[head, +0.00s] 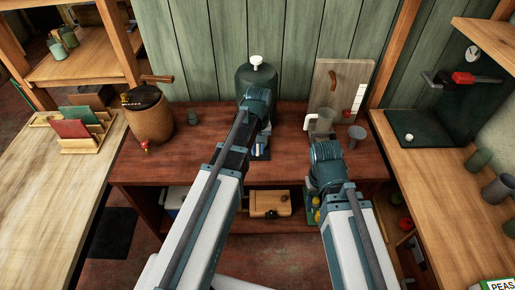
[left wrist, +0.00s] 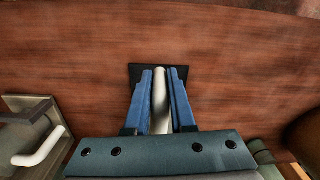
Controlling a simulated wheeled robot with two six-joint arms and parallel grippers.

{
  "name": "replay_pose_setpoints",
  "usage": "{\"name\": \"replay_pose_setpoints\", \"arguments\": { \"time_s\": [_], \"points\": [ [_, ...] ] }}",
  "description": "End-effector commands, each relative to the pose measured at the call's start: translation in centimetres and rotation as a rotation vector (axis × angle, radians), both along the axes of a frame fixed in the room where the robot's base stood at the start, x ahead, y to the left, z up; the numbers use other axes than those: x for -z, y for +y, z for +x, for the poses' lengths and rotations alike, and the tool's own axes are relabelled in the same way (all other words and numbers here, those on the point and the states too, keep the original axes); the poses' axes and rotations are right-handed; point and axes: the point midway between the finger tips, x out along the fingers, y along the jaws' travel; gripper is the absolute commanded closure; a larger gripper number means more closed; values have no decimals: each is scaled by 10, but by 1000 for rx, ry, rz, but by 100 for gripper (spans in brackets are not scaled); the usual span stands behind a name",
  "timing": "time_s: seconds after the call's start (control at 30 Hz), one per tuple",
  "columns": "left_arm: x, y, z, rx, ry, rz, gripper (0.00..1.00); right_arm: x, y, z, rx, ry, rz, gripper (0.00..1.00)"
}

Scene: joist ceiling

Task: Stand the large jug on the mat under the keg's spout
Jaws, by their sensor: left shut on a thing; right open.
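A green domed vessel with a white top knob (head: 257,80) stands at the back middle of the red-brown table. A black mat (left wrist: 136,72) lies on the table in front of it. My left gripper (head: 261,152) is shut on a pale upright handle-like piece (left wrist: 159,100) above the mat. What it belongs to is hidden by the wrist. A pale jug with a white handle (head: 322,122) stands to the right; its handle also shows in the left wrist view (left wrist: 45,150). My right gripper (head: 314,192) is open near the table's front edge, fingertips mostly hidden.
A brown keg with a red tap (head: 150,118) stands at the table's left, a small green cup (head: 193,118) beside it. A grey cup (head: 357,135) stands right of the jug, and a board (head: 335,80) leans on the wall. The left-middle tabletop is clear.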

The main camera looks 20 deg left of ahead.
Motion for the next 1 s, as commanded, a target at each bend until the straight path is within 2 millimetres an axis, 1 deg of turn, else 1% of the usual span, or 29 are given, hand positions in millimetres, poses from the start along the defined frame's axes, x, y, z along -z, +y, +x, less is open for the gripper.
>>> {"name": "replay_pose_setpoints", "arguments": {
  "time_s": [0.33,0.63,1.0],
  "points": [
    [1,0,0,0,-1,0,100,1,0,0,0,0,0,50],
    [11,0,0,0,-1,0,100,10,0,0,0,0,0,50],
    [10,0,0,0,-1,0,100,10,0,0,0,0,0,50]
  ]
}}
